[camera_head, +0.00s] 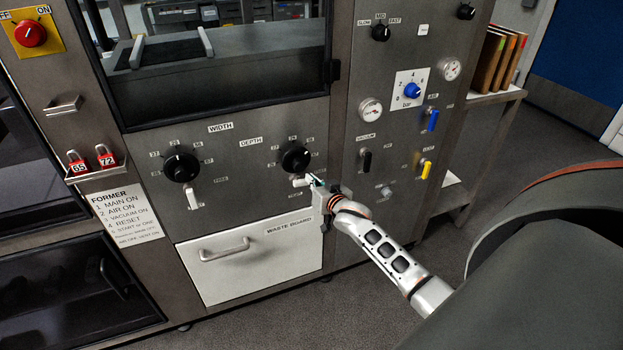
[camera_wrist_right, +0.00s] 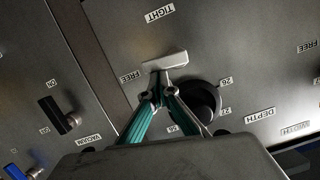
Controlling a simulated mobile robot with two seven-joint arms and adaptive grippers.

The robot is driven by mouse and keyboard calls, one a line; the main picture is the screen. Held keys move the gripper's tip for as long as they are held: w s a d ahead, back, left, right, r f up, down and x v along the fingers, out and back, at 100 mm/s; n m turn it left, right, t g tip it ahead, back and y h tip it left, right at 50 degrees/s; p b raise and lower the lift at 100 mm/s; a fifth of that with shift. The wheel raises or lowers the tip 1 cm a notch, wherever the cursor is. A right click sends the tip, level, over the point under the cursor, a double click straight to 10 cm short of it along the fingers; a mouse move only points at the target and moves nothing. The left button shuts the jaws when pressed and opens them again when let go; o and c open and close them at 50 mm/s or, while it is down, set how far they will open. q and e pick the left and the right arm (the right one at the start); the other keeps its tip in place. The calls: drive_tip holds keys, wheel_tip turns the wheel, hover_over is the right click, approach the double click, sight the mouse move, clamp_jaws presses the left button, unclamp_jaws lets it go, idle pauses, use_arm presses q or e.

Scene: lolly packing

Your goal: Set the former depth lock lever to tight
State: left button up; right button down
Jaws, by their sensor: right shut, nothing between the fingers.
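The former depth lock lever (camera_head: 300,183) is a short white bar just below the black DEPTH knob (camera_head: 295,160). It lies roughly crosswise in the head view. In the wrist view the lever (camera_wrist_right: 166,61) has its left end near the FREE label (camera_wrist_right: 131,77), and the TIGHT label (camera_wrist_right: 160,12) stands apart above it. My right gripper (camera_wrist_right: 160,88) is shut and empty, its tips right at the lever's lower edge; whether they touch it I cannot tell. In the head view the right gripper (camera_head: 316,183) partly covers the panel beside the lever. My left gripper is not in view.
The WIDTH knob (camera_head: 181,165) and its lock lever (camera_head: 194,198), pointing down, are to the left. The white waste board drawer (camera_head: 250,265) with a handle is below. The vacuum lever (camera_head: 365,160), blue lever (camera_head: 432,120) and yellow lever (camera_head: 427,170) stick out to the right.

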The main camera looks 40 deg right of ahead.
wheel_tip(320, 180, down, 5)
drive_tip(key=m+y+b, duration=0.1)
drive_tip(key=m, duration=0.2)
drive_tip(key=m+t+y, duration=0.1)
drive_tip(key=m, duration=0.3)
drive_tip(key=m+t+y+b, duration=0.1)
drive_tip(key=m, duration=0.3)
drive_tip(key=shift+a+b, duration=0.1)
drive_tip(key=shift+b, duration=0.25)
drive_tip(key=shift+s, duration=0.15)
